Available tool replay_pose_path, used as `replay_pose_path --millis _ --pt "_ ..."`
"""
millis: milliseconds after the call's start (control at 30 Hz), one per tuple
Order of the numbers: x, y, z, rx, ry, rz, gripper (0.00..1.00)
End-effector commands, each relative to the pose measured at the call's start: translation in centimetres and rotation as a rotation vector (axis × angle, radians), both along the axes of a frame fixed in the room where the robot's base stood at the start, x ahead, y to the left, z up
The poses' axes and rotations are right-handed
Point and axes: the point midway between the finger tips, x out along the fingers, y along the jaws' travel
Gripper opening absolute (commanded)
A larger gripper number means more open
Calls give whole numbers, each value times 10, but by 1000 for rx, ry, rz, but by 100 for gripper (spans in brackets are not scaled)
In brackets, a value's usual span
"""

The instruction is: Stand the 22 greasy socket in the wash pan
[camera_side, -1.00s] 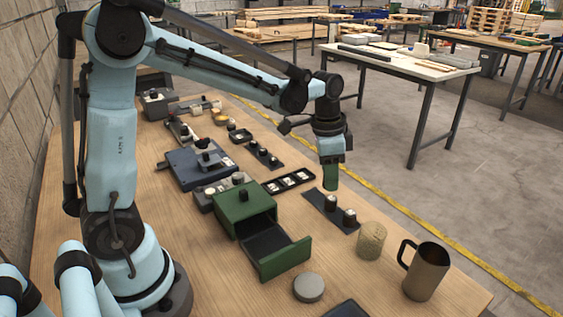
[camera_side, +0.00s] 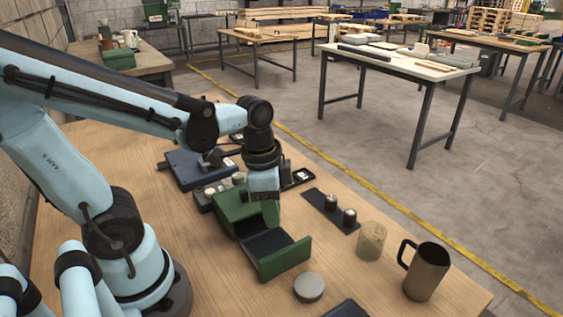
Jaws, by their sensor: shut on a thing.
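Two dark sockets with pale tops, one left (camera_side: 331,203) and one right (camera_side: 349,217), stand on a dark strip (camera_side: 316,196) right of the box. Its far left end is bare. No size marks are legible. I cannot tell which container is the wash pan; a dark tray (camera_side: 346,310) is cut off at the bottom edge.
A tan cylindrical cup (camera_side: 371,241), a brown mug (camera_side: 427,271) and a grey round lid (camera_side: 309,288) stand to the right and front. My arm hides part of the table's back.

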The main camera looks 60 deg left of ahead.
Motion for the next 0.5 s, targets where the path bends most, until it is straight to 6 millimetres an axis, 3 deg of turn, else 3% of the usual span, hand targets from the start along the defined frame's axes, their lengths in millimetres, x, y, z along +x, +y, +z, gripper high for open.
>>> replay_pose_path --millis 500 --pt "-4 0 -33 0 0 0 0"
